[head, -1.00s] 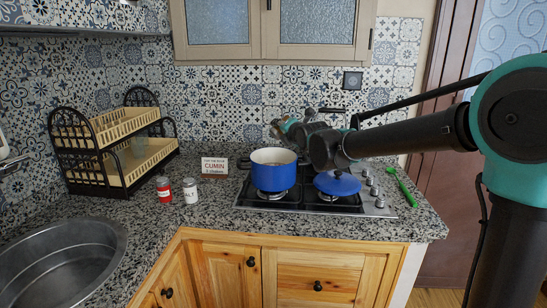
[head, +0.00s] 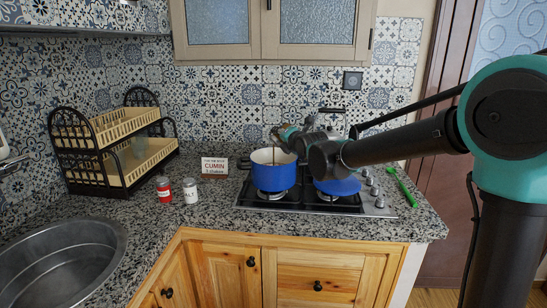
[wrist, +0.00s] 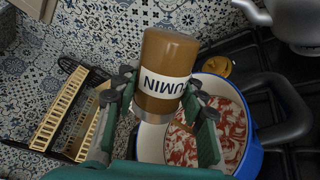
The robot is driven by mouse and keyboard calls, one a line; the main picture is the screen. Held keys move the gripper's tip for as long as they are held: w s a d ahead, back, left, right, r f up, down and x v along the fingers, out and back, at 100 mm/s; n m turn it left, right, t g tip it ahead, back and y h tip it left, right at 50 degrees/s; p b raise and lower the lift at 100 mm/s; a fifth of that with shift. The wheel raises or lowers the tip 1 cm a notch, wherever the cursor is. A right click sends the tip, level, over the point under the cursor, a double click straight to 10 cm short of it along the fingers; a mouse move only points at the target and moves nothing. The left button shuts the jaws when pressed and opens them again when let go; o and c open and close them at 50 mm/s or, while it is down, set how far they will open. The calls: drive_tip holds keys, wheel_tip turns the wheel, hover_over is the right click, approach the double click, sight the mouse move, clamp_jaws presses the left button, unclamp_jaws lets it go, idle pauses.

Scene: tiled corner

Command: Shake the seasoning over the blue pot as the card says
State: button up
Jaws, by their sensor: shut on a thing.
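My gripper (wrist: 160,90) is shut on a brown jar (wrist: 167,55) labelled CUMIN. The label is upside down in the wrist view, with the jar's grey end toward the pot. The blue pot (head: 272,177) stands on the left of the hob, and my gripper (head: 285,138) is above its rim in the head view. The wrist view shows the pot (wrist: 254,150) open, with red and white contents. The card (head: 214,166) reads CUMIN; its shake count is too small to read surely.
A red jar (head: 164,189) and a salt jar (head: 190,190) stand left of the hob (head: 300,206). A kettle (wrist: 290,18) is behind. A dish rack (head: 115,150) and sink (head: 70,260) are at left.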

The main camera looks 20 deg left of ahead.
drive_tip(key=shift+r, duration=0.1)
drive_tip(key=shift+r, duration=1.95)
